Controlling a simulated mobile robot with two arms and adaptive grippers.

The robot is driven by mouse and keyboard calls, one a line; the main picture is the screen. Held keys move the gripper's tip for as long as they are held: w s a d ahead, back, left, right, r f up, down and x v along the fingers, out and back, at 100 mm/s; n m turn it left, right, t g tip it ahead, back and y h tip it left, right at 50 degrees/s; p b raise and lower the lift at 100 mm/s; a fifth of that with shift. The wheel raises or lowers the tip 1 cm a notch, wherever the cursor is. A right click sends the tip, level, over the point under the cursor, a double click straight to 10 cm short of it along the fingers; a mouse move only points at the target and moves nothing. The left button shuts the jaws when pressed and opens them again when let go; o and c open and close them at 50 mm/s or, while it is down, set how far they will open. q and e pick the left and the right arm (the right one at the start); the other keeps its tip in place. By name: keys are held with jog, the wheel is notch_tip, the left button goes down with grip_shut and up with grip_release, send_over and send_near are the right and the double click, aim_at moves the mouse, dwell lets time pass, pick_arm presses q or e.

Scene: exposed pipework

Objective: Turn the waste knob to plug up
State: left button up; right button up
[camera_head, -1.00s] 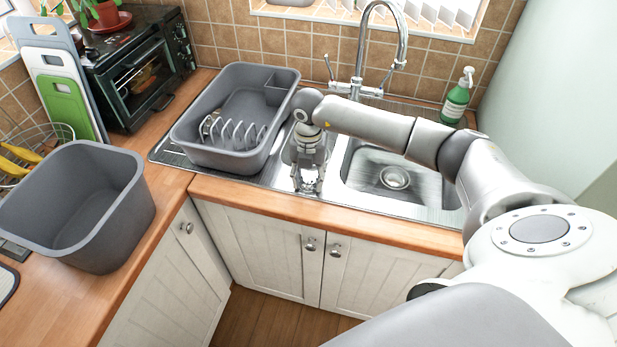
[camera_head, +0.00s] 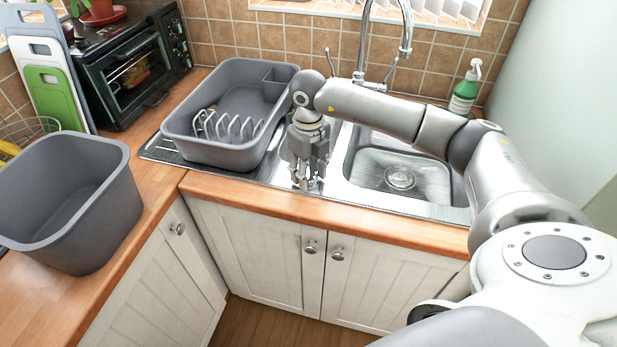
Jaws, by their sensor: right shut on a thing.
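My right gripper (camera_head: 308,184) points down at the front rim of the steel sink (camera_head: 375,204), between the grey dish rack and the main basin. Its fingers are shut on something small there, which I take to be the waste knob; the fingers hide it. The round drain (camera_head: 400,178) lies in the bottom of the right basin, and I cannot tell from here how its plug sits. My left gripper is not in view.
A grey dish rack (camera_head: 182,140) stands on the drainboard left of my right gripper. The tall tap (camera_head: 362,45) rises behind my arm, with a green soap bottle (camera_head: 463,95) at the back right. A grey tub (camera_head: 118,205) stands on the left counter.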

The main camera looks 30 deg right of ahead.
aim_at(309, 175)
jog(key=n+b, duration=0.2)
jog(key=n, duration=0.2)
jog(key=shift+n+b, duration=0.8)
jog(key=shift+n, duration=0.4)
jog(key=shift+r, duration=0.1)
jog(key=o, duration=1)
notch_tip(309, 175, up, 12)
jog(key=shift+f, duration=0.1)
